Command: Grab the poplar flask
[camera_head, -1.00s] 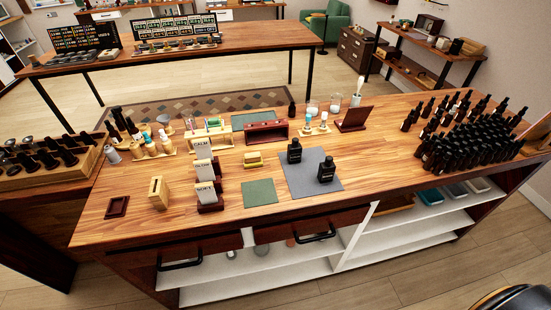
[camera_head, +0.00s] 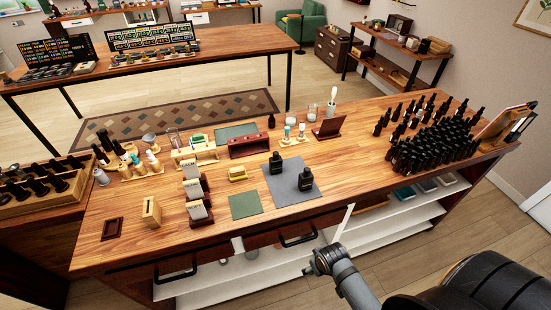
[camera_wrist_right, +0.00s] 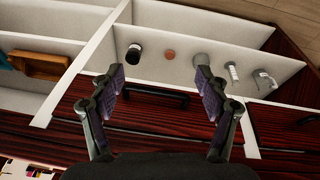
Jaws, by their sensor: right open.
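No flask label is readable, so I cannot tell which one is poplar. Two black bottles stand upright on a grey mat (camera_head: 278,190) on the wooden workbench: one at the back (camera_head: 276,163) and one at the front right (camera_head: 306,181). A dense array of black dropper bottles (camera_head: 430,150) stands at the bench's right end. My right gripper (camera_wrist_right: 158,88) is open and empty in the right wrist view, in front of the bench's drawers and white shelves. Part of my right arm shows at the lower right of the head view. My left gripper is not in view.
A drawer handle (camera_wrist_right: 158,98) lies close between my fingers' view. Small jars, one dark (camera_wrist_right: 133,54), stand on the shelf (camera_wrist_right: 190,22). Card holders (camera_head: 195,188), a wooden rack (camera_head: 140,165) and a green mat (camera_head: 245,205) occupy the bench.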

